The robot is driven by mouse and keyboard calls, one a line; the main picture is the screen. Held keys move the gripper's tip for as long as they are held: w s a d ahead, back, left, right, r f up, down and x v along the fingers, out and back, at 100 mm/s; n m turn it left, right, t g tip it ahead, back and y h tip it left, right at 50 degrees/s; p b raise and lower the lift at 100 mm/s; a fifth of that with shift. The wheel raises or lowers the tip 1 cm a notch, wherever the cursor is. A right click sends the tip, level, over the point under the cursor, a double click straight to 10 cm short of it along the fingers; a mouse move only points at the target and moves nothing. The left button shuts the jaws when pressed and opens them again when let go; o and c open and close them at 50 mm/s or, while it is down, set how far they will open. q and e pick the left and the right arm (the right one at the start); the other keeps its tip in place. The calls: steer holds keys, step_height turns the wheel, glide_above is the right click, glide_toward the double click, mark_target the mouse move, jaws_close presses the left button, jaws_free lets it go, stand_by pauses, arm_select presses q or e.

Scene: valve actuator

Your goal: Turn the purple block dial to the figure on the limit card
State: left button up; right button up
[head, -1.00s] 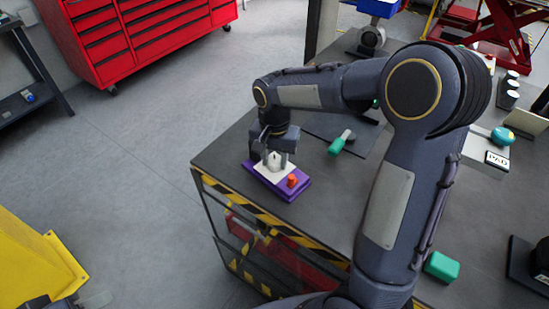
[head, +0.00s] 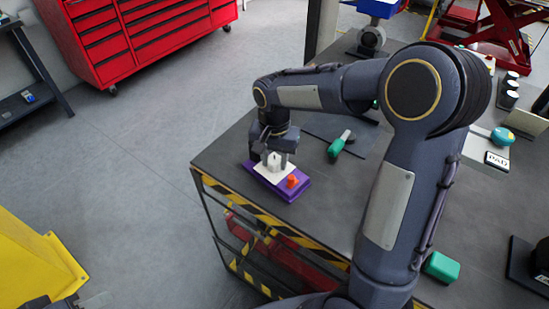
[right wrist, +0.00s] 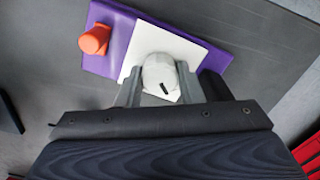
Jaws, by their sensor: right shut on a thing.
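The purple block (head: 289,194) lies near the corner of the dark bench top, with a white plate and an orange knob (head: 292,181) on it. My right gripper (head: 274,162) points down over the block, shut on its pale dial. In the right wrist view, the fingers are on either side of the rounded dial (right wrist: 158,72), which bears a black mark. The white plate (right wrist: 148,42) and purple block (right wrist: 118,38) show behind it. No figures are legible and I cannot make out a limit card. A dark part at the lower left edge may be my left gripper, mostly cut off.
A green-handled tool (head: 338,145) lies behind the block and a green box (head: 441,266) stands to the right. A white card reading PAD (head: 497,161) is at the far right. Yellow-black striping marks the bench edge (head: 250,209). Beyond is open floor and a red cabinet (head: 140,35).

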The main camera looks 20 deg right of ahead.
mark_target(274, 160)
steer(key=o, duration=1)
steer(key=shift+c, duration=0.2)
steer(key=shift+r, duration=0.1)
step_height(274, 160, up, 8)
steer(key=shift+f, duration=0.15)
